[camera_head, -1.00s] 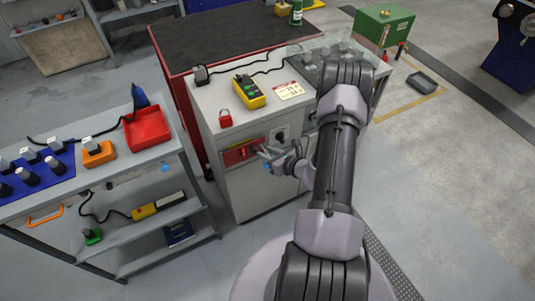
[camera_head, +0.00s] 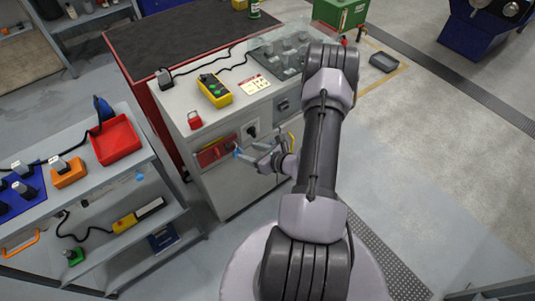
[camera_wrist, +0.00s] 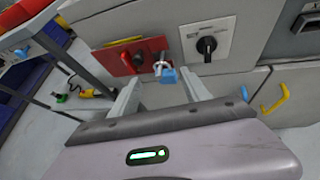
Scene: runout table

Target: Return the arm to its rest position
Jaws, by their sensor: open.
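My gripper (camera_head: 254,155) is in front of the grey cabinet (camera_head: 234,196), at the height of its front panel. In the wrist view its two fingers (camera_wrist: 165,92) stand apart with nothing held between them. Beyond the fingertips is a red plate (camera_wrist: 124,57) with a dark knob, and a metal shackle with a blue body (camera_wrist: 168,75), like a padlock, hangs at its right edge. My arm reaches from the base at the lower right up over the cabinet's right side and bends back down to the gripper.
Right of the red plate is a black rotary switch (camera_wrist: 207,46) on a white plate. A yellow pendant (camera_head: 214,90) and a red padlock (camera_head: 195,120) lie on the cabinet top. A shelf cart with a red tray (camera_head: 115,140) stands left.

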